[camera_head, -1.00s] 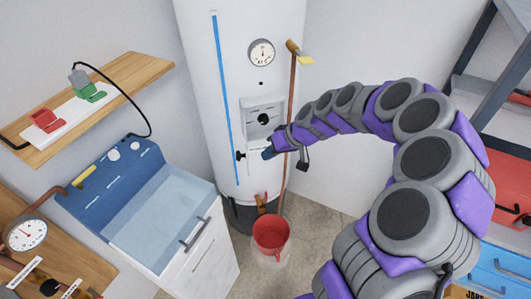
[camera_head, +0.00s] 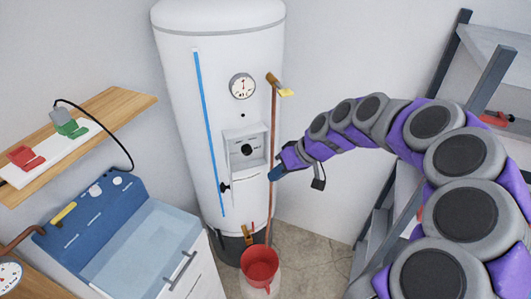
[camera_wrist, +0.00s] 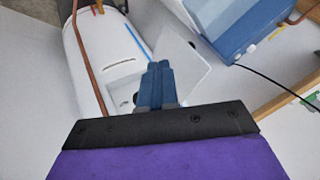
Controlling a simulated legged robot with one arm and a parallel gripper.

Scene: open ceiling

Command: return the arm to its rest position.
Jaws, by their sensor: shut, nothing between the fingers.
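My arm, purple and grey with several round joints, arches in from the right side of the head view. My gripper (camera_head: 277,173) is at its left end, in front of the white water heater (camera_head: 175,130) and close to the copper pipe. In the wrist view the blue fingers of my gripper (camera_wrist: 157,72) are together with nothing between them. The heater also shows there, upside down, with its small control box (camera_wrist: 180,60) behind the fingers. The control box with a black knob shows in the head view (camera_head: 246,150).
A copper pipe (camera_head: 272,140) runs down beside the heater. A blue-topped washing unit (camera_head: 130,255) and a wooden shelf (camera_head: 105,108) are at left. A metal rack (camera_head: 480,85) is at right. Floor shows between bucket and rack.

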